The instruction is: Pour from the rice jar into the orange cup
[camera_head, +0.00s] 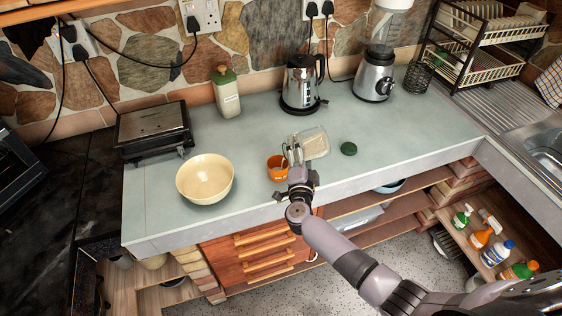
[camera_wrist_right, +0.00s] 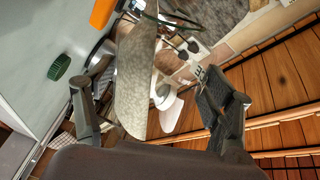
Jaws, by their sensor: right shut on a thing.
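A clear rice jar (camera_head: 313,145) with pale rice inside is tilted above the counter in the head view. My right gripper (camera_head: 294,158) is shut on it. In the right wrist view the speckled rice in the jar (camera_wrist_right: 133,85) lies between my two fingers (camera_wrist_right: 150,108). The orange cup (camera_head: 275,173) stands on the counter just left of the jar and gripper, partly hidden by them. A bit of the orange cup (camera_wrist_right: 102,12) shows at the top of the wrist view. I cannot tell whether rice is falling into the cup. My left gripper is not in view.
A cream bowl (camera_head: 205,180) stands to the left. A green lid (camera_head: 349,149) lies right of the jar. A kettle (camera_head: 301,83), a green-topped bottle (camera_head: 226,93), a grill (camera_head: 152,131) and a blender (camera_head: 374,75) stand behind. The counter's front edge is near my gripper.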

